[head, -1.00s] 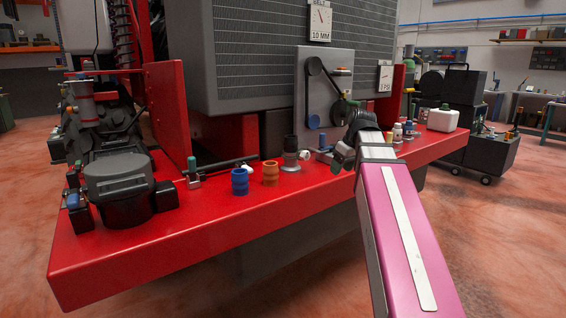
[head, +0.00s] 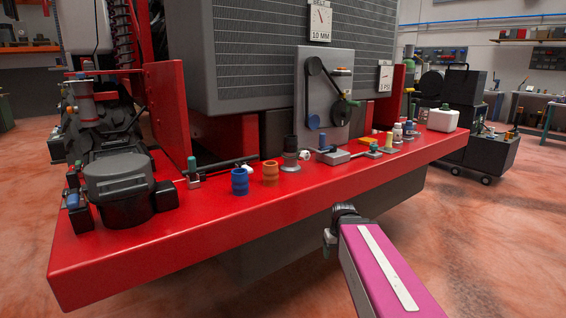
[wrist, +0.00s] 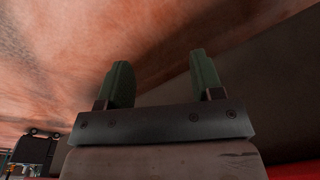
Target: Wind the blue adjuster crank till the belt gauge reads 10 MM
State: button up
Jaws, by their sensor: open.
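The belt gauge (head: 320,18) is a white panel at the top of the head view, with "10 MM" printed under its dial. Its needle is too small to read. Below it, a belt runs around pulleys on a grey plate (head: 340,72). A small upright blue part (head: 322,141), perhaps the adjuster crank, stands by a grey block (head: 336,156) on the red deck. My gripper (head: 329,243) is below and in front of the deck's front edge, apart from these parts. The wrist view shows its green fingers (wrist: 163,82) spread apart with nothing between them.
The red deck (head: 230,222) carries a blue ring part (head: 239,182), an orange one (head: 271,172), a dark cylinder (head: 290,150) and a white jug (head: 442,119). A second gauge (head: 385,77) reads in PSI. Open floor (head: 500,240) lies in front.

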jog(key=s+f+m, duration=0.1)
jog(key=s+f, duration=0.3)
jog(key=f, duration=0.4)
jog(key=shift+s+g+h, duration=0.3)
jog(key=shift+s, duration=0.05)
dwell(1.4)
